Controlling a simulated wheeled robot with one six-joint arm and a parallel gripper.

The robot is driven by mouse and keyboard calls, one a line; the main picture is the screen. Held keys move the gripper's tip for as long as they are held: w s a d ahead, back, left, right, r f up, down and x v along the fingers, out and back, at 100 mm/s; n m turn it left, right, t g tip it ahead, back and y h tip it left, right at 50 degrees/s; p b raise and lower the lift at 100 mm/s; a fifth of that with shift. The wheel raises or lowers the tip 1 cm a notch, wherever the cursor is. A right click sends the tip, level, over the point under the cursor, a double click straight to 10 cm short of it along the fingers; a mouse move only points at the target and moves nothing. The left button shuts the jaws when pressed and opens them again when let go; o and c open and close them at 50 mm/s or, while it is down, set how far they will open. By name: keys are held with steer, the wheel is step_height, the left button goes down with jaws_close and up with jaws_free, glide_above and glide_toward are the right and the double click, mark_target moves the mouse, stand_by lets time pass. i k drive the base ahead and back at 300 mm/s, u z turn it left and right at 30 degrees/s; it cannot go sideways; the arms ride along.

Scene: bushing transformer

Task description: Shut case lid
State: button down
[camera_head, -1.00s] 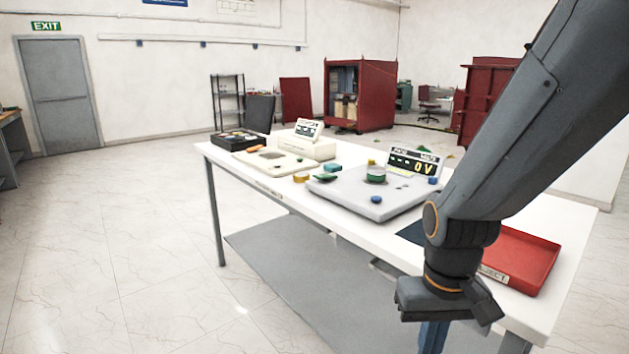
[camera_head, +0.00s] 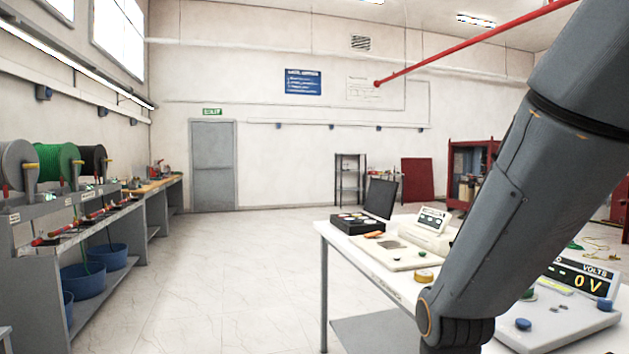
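A small black case (camera_head: 358,223) sits on the far left part of the white table. Its dark lid (camera_head: 381,198) stands open, nearly upright and leaning back, at the right rear of the case. Several light round items show inside the case. My arm crosses the right side of the view in front of the table, well nearer than the case. My gripper is below the bottom edge of the picture and hidden.
On the white table (camera_head: 350,258), a cream device with a display (camera_head: 430,228), a cream plate (camera_head: 403,258) and a yellow roll (camera_head: 424,276) stand near the case. A grey voltage panel (camera_head: 560,318) is nearer right. Floor left of the table is clear; a workbench (camera_head: 45,260) lines the left wall.

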mark_target(381, 195)
steer(key=u, duration=0.7)
steer(key=i, duration=2.5)
steer(key=z, duration=1.2)
steer(key=i, duration=0.6)
steer(key=z, duration=0.5)
